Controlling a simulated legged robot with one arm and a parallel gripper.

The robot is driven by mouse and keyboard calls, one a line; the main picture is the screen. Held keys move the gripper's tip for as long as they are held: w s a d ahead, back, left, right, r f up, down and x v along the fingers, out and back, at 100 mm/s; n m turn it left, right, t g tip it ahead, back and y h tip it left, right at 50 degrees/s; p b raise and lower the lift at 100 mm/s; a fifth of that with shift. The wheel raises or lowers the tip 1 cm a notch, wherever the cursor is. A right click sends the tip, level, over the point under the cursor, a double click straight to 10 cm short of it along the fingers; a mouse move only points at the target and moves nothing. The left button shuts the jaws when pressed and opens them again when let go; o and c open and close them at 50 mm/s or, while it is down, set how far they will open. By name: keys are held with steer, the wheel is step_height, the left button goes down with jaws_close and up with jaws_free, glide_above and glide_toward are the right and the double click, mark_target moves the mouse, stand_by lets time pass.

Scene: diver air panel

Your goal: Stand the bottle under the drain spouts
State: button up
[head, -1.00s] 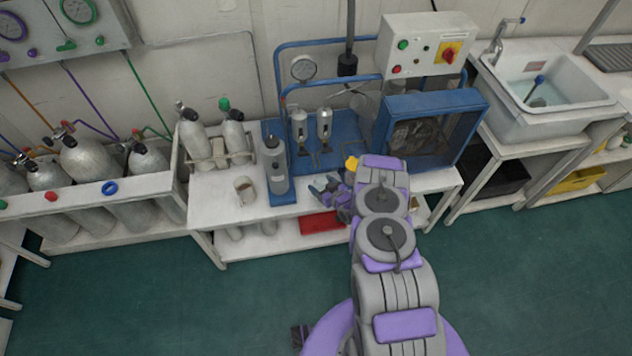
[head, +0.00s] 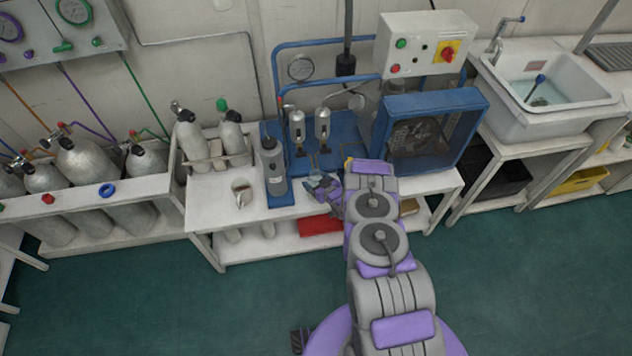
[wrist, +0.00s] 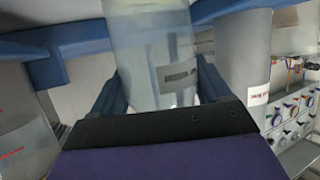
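The bottle (wrist: 155,50) is pale and translucent, with a small printed label. In the wrist view it sits between the fingers of my gripper (wrist: 163,85), which appear closed on its sides. It runs out of the top of that picture. In the head view my gripper (head: 322,190) is over the front of the bench, and only a small pale part of the bottle (head: 315,180) shows. Two filter units (head: 297,125) (head: 322,122) stand behind it on the blue frame (head: 345,128), with dark drain spouts low on them. The bottle looks in front of these; contact with the bench cannot be told.
A grey labelled canister (head: 275,172) stands left of my gripper, also in the wrist view (wrist: 250,60). A mug (head: 241,192) is farther left on the white bench (head: 215,215). A blue fan housing (head: 420,130) stands to the right. A red item (head: 320,223) is on the lower shelf.

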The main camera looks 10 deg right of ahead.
steer(key=o, duration=0.4)
steer(key=shift+a, duration=0.2)
steer(key=p+v, duration=0.4)
steer(key=v, duration=0.8)
steer(key=w+r+g+h, duration=0.25)
steer(key=w+r, duration=0.25)
steer(key=r, duration=0.7)
steer(key=s+r+g+h, duration=0.2)
steer(key=s+r+g, duration=0.35)
steer(key=r, duration=1.15)
steer(key=s+a+r+m+g, duration=0.1)
steer(key=s+r, duration=0.5)
steer(key=s, duration=0.8)
steer(key=s+a+r+m+g, duration=0.1)
steer(key=s+r, duration=0.5)
steer(key=s, duration=0.8)
steer(key=s+a+r+m+g, duration=0.2)
steer(key=s+r+g, duration=0.2)
steer(key=s, duration=1)
step_height(320, 180, up, 3)
steer(key=shift+r, duration=0.1)
